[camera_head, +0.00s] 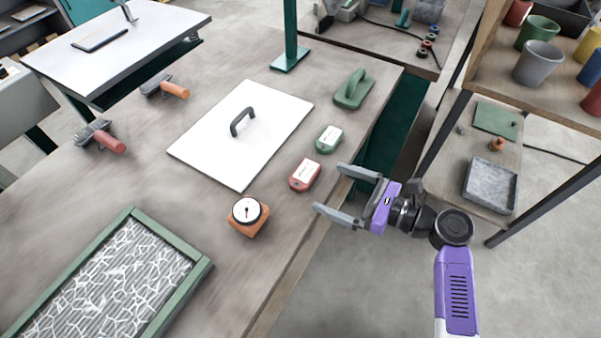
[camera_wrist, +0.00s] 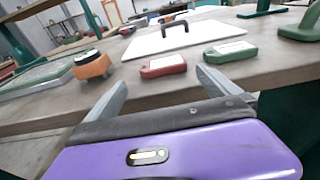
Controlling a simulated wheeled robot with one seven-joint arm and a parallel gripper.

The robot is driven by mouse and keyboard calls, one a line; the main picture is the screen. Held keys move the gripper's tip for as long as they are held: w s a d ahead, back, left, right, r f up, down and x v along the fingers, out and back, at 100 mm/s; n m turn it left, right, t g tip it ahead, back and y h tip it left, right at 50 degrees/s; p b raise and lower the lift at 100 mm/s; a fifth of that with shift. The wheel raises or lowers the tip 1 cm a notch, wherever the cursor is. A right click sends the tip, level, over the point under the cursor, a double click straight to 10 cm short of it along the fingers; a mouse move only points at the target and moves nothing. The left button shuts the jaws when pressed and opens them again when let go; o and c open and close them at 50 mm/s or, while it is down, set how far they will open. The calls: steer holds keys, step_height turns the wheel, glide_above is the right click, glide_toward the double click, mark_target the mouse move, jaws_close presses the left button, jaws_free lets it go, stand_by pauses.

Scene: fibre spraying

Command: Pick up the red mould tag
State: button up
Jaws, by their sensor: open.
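The red mould tag (camera_head: 305,175) is a small red block with a white label, lying on the table near its right edge. It also shows in the wrist view (camera_wrist: 163,66), ahead of my jaws and between their lines. My gripper (camera_head: 328,189) is open and empty. Its fingers point left toward the red tag, at the table's edge and apart from the tag. Both fingertips show in the wrist view (camera_wrist: 160,78). A similar green tag (camera_head: 329,138) lies just behind the red one, to its right in the wrist view.
A white board with a dark handle (camera_head: 213,146) lies left of the tags. An orange dial gauge (camera_head: 247,215) stands nearer, and a green handled block (camera_head: 353,89) farther back. A green-framed tray (camera_head: 197,273) is at front left. Bare table surrounds the red tag.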

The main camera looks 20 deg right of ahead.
mark_target(305, 174)
steer(key=x, duration=0.4)
steer(key=p+x, duration=0.1)
steer(key=x, duration=0.2)
steer(key=shift+w+r, duration=0.25)
steer(key=shift+r, duration=0.05)
steer(key=c, duration=1.3)
